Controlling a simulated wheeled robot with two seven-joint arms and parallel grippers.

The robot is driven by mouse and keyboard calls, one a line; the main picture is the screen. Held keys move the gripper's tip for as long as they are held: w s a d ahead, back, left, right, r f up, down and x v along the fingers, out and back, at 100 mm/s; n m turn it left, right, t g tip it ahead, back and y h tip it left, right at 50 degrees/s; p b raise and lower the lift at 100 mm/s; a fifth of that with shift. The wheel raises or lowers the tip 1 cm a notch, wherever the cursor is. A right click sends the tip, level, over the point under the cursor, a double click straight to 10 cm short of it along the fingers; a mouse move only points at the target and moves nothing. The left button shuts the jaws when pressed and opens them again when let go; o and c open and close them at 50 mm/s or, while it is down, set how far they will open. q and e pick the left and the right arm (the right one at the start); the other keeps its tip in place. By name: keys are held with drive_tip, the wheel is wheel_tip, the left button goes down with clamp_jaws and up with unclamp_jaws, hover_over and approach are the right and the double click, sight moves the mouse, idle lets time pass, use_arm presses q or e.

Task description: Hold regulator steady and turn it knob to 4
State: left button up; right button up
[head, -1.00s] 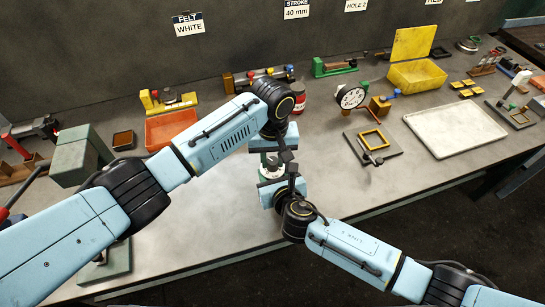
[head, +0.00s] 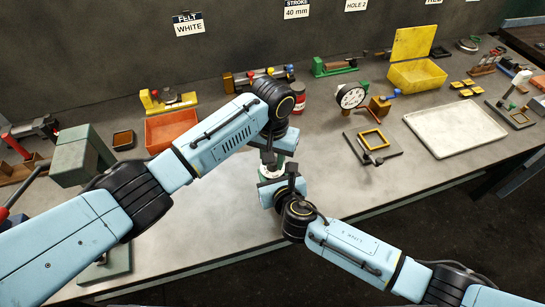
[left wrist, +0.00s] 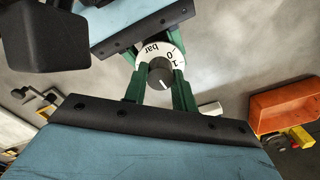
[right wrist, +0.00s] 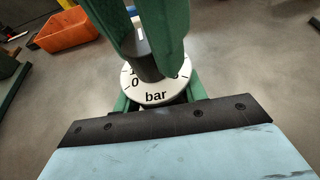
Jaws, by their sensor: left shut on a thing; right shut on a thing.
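The regulator shows a white dial marked "bar" (right wrist: 156,98) with a black knob (right wrist: 147,62) on top. In the left wrist view, the knob (left wrist: 158,75) has a white mark pointing down, away from "bar". In the right wrist view, 0 and 1 show at left; higher numbers are partly hidden.
An orange tray (head: 168,130) and a red jar (head: 299,98) stand behind my left arm. A dial gauge (head: 350,96), a small frame fixture (head: 373,141) and a pale tray (head: 455,132) lie to the right. Bare bench lies around the regulator.

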use_arm(q)
drive_tip(key=shift+r+m, duration=0.1)
drive_tip(key=shift+m, duration=0.5)
drive_tip(key=o, duration=1)
wheel_tip(320, 180, up, 12)
